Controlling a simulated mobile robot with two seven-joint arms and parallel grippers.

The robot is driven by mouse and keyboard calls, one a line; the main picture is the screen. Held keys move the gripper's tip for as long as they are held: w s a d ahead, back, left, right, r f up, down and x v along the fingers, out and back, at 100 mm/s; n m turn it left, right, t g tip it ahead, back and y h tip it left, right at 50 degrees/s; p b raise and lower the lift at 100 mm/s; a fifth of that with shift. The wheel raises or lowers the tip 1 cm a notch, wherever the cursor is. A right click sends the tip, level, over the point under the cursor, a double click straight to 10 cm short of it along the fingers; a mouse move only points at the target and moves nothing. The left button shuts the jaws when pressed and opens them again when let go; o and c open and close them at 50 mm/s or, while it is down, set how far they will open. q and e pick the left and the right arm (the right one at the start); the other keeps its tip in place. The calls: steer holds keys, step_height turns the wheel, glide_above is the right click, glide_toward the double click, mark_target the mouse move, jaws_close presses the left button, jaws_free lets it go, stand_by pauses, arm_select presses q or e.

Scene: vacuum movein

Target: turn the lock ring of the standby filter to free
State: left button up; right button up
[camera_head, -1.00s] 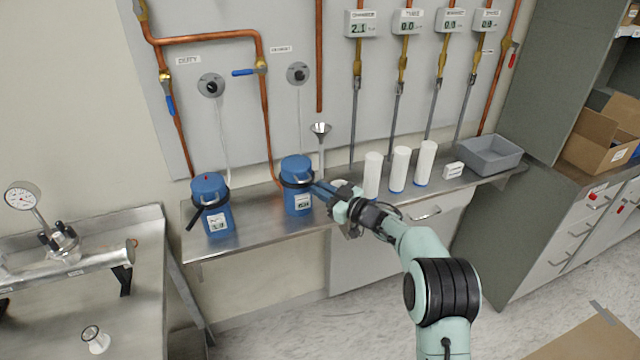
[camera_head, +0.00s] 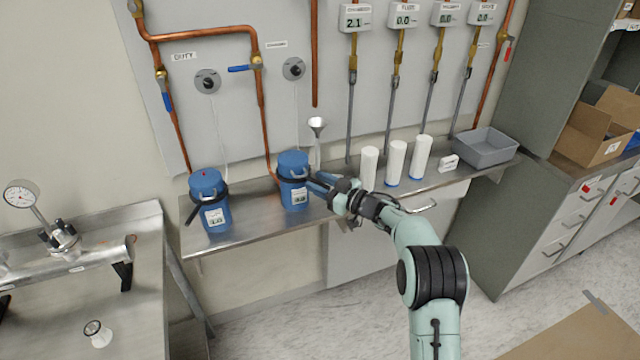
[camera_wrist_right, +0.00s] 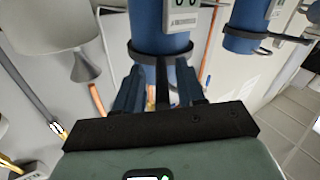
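The standby filter (camera_head: 294,196) is a blue canister standing upright on the steel shelf, below the right-hand wall dial. Its dark lock ring (camera_head: 291,178) goes around the body below the lid; in the right wrist view the ring (camera_wrist_right: 143,55) has a short dark handle (camera_wrist_right: 162,85) sticking out toward me. My right gripper (camera_head: 315,184) is at the filter's right side. In the right wrist view its two blue fingers (camera_wrist_right: 161,95) stand apart on either side of the handle, with gaps showing. My left gripper is not in view.
The duty filter (camera_head: 215,215) stands to the left, its ring handle pointing down left. A funnel (camera_head: 317,127) hangs just behind my right gripper. Several white cartridges (camera_head: 395,163) and a grey bin (camera_head: 484,149) are farther right on the shelf (camera_head: 250,230).

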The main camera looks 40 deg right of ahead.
arm_select(q)
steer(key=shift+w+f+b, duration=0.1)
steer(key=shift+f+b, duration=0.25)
steer(key=shift+b, duration=0.1)
arm_select(e)
steer(key=v, duration=1.3)
steer(key=shift+s, duration=0.2)
